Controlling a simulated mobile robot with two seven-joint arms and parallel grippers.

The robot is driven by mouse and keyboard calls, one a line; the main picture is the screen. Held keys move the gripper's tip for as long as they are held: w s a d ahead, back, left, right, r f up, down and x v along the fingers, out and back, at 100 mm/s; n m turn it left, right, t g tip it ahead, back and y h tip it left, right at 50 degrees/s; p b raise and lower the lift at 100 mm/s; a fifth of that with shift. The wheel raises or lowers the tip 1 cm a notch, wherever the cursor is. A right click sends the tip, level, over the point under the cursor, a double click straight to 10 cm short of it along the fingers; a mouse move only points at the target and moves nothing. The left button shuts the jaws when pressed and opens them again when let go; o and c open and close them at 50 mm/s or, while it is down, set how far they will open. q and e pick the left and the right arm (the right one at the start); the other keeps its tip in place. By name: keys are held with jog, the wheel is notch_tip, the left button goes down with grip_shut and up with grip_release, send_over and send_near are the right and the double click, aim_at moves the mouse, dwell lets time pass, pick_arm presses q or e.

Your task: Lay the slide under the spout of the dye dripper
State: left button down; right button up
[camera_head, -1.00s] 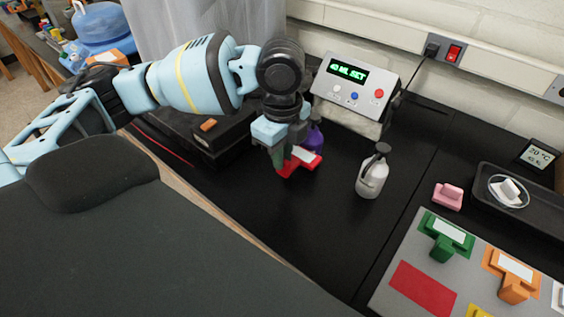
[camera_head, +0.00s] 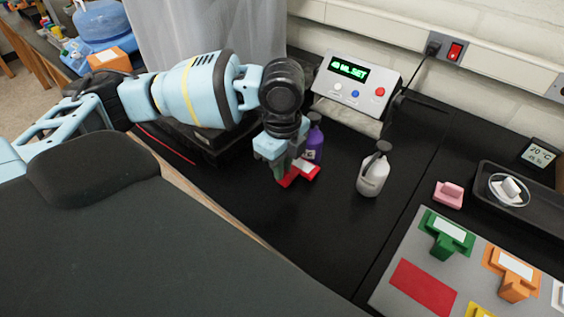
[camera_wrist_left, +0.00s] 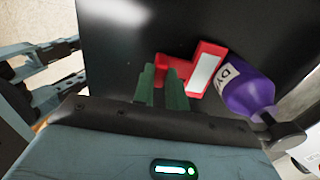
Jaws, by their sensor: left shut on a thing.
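My left gripper (camera_head: 281,172) is shut on a red slide (camera_head: 304,171) with a white label. The slide also shows in the left wrist view (camera_wrist_left: 198,71), reaching out past the green fingertips (camera_wrist_left: 163,84). The gripper points down at the black bench, and I cannot tell whether the slide touches it. A purple bottle (camera_head: 314,143), lettered "DY" in the left wrist view (camera_wrist_left: 247,92), stands just beside the slide's labelled end. I take it for the dye dripper. Its spout is not clear to me. My right gripper is not in view.
A white pump bottle (camera_head: 373,174) stands to the right. The display box (camera_head: 355,82) is behind. A grey board (camera_head: 392,295) with coloured slides, a pink block (camera_head: 448,195) and a black tray (camera_head: 484,187) are at right. The bench in front is clear.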

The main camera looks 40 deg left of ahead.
pick_arm(q)
jog(key=c, duration=1.4)
grip_release()
jog(key=shift+c, duration=0.2)
jog(key=shift+r, duration=0.55)
notch_tip(320, 180, up, 12)
jog(key=p, duration=0.1)
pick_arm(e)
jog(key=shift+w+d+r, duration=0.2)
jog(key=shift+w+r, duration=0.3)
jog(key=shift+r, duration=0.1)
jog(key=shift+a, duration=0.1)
